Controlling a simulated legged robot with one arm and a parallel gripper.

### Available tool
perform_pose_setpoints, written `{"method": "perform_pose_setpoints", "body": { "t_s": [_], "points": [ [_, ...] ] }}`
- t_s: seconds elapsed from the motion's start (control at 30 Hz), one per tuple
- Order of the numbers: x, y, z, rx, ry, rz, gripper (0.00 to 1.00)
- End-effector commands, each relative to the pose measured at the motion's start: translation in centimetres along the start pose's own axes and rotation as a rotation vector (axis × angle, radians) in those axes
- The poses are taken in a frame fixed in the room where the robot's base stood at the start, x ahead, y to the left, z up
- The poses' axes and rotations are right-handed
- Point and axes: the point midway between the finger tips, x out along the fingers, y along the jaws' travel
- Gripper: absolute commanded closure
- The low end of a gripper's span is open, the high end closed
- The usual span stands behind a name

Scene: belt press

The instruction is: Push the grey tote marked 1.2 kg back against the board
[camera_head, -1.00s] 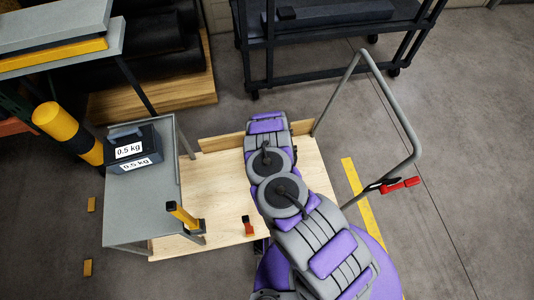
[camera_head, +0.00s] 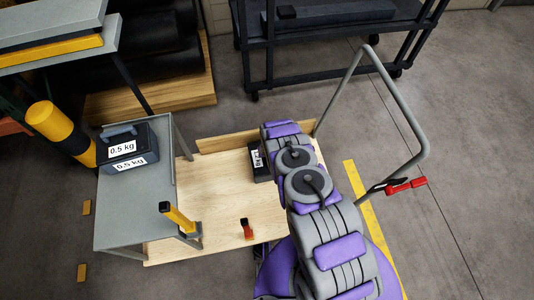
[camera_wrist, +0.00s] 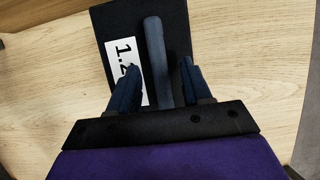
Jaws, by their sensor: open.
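The dark grey tote (camera_wrist: 103,25) marked 1.2 kg stands on the pale wooden platform (camera_head: 220,175). In the wrist view its white label (camera_wrist: 122,58) and raised grey handle (camera_wrist: 155,50) show. In the head view the tote (camera_head: 262,172) is partly covered by my arm. The upright wooden board (camera_head: 222,143) runs along the platform's far edge, just behind the tote; I cannot tell whether they touch. My gripper (camera_wrist: 160,72) is open above the tote, its fingers on either side of the handle in the picture. In the head view my arm hides it.
A grey table (camera_head: 135,205) at left bears a tote (camera_head: 128,150) marked 0.5 kg. A grey rail (camera_head: 395,75) stands right, a dark cart (camera_head: 320,50) behind. The platform's middle is clear.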

Motion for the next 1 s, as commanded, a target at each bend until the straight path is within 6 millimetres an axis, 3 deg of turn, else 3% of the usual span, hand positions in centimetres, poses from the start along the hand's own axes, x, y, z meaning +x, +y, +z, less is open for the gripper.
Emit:
{"method": "perform_pose_setpoints", "body": {
  "t_s": [0.27, 0.77, 1.0],
  "points": [
    [0.01, -0.03, 0.01, 0.001, 0.000, 0.000, 0.52],
    [0.02, -0.02, -0.02, 0.001, 0.000, 0.000, 1.00],
    [0.02, -0.01, -0.01, 0.000, 0.000, 0.000, 1.00]
  ]
}}
